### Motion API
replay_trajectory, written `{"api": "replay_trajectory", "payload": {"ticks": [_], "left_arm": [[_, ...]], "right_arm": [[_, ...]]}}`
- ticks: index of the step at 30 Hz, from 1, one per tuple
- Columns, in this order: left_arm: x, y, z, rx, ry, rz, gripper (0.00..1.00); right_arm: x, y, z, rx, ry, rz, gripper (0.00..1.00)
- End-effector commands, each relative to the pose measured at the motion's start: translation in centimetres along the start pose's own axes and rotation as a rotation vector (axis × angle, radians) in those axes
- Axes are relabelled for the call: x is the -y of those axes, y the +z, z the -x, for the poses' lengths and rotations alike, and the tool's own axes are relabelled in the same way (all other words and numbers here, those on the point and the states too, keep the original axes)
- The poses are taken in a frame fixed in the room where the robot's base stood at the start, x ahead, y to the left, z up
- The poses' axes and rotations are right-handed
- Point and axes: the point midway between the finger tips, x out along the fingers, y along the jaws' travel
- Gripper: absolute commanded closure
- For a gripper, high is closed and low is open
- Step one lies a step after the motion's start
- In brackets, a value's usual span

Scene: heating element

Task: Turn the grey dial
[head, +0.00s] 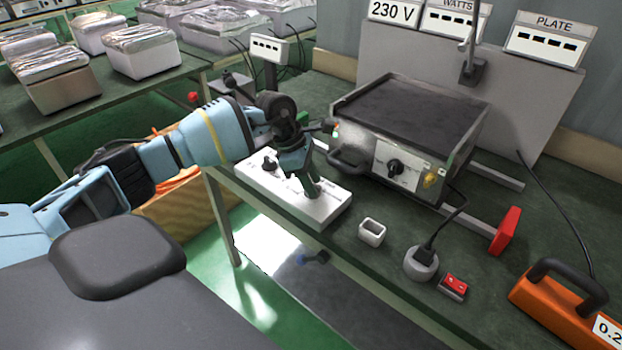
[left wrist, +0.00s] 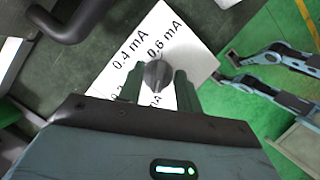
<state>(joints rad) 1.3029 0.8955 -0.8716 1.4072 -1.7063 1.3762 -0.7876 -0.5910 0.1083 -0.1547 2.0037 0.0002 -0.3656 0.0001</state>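The grey dial (left wrist: 157,75) sits on a white panel (left wrist: 185,45) marked "0.4 mA" and "0.6 mA" in the left wrist view. My left gripper (left wrist: 158,88) has one finger on each side of the dial, with visible gaps, so it is open. In the head view, my left gripper (head: 309,186) points down over the right part of the white control box (head: 325,210). There its fingers hide the dial. My right gripper does not show.
A hot plate unit (head: 410,115) with a front handle (head: 352,163) is close behind the gripper. A small white square holder (head: 372,231), a grey plug socket (head: 421,263) and a red switch (head: 453,286) are to the right.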

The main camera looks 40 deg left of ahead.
Motion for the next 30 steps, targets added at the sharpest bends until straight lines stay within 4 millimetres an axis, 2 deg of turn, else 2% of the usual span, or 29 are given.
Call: {"api": "replay_trajectory", "payload": {"ticks": [1,6,9,20,30], "left_arm": [[0.0,0.0,0.0,0.000,0.000,0.000,0.68],[0.0,0.0,0.0,0.000,0.000,0.000,0.90],[0.0,0.0,0.0,0.000,0.000,0.001,1.00],[0.0,-0.1,-0.1,-0.002,-0.016,-0.034,1.00],[-0.2,-0.2,-0.4,0.000,-0.102,-0.238,1.00]], "right_arm": [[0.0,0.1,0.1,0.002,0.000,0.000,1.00],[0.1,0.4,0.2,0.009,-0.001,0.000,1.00],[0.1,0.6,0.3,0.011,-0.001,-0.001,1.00],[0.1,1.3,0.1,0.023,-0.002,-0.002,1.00],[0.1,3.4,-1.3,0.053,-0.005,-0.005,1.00]]}}
